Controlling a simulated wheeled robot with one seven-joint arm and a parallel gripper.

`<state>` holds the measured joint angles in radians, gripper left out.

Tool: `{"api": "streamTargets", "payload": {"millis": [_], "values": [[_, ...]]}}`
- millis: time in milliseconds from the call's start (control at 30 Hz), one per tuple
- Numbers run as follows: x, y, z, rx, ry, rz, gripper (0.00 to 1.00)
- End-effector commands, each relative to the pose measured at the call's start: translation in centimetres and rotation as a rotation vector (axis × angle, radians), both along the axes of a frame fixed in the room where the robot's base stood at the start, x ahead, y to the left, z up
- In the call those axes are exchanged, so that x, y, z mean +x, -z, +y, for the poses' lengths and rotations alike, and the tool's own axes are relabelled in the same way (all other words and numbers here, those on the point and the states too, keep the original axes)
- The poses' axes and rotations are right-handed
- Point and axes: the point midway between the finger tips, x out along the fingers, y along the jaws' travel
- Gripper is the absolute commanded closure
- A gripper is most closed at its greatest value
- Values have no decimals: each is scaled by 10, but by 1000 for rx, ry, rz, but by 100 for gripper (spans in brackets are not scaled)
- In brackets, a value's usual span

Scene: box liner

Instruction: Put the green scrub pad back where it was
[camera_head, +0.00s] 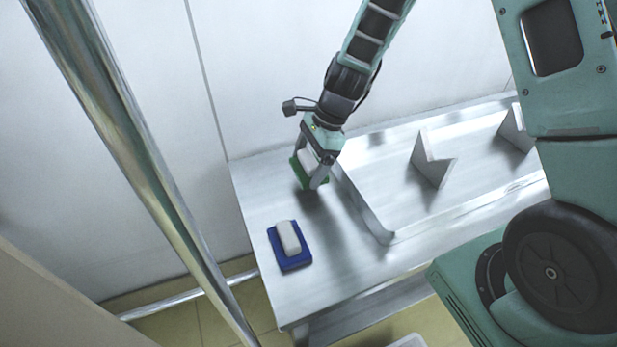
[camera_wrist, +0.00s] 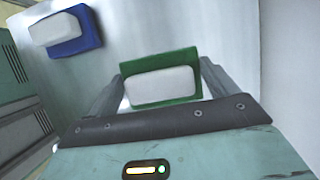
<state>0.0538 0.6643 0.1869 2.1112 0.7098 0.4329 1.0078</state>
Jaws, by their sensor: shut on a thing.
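The green scrub pad (camera_wrist: 160,64) has a white block-shaped grip (camera_wrist: 162,87) on its top. My gripper (camera_wrist: 160,90) is shut on the pad, with one finger on each side of the white grip. In the head view my gripper (camera_head: 312,172) holds the green pad (camera_head: 299,171) over the left back part of the steel table (camera_head: 330,275). A shadow lies on the table below it; I cannot tell how large the gap is. Part of the pad is hidden behind a finger.
A blue pad (camera_head: 291,262) with a white grip lies on the table in front of my gripper. Metal dividers (camera_head: 362,205) and (camera_head: 431,160) stand on the table to the right. A steel pole (camera_head: 150,170) rises at the left. The table's left front is clear around the blue pad.

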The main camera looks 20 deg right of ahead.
Motion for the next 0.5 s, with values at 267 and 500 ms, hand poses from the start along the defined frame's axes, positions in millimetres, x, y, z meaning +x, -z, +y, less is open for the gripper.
{"api": "streamTargets", "payload": {"millis": [267,500], "values": [[-1,32,0,1,-1,3,36],[0,40,0,0,-2,-1,36]]}}
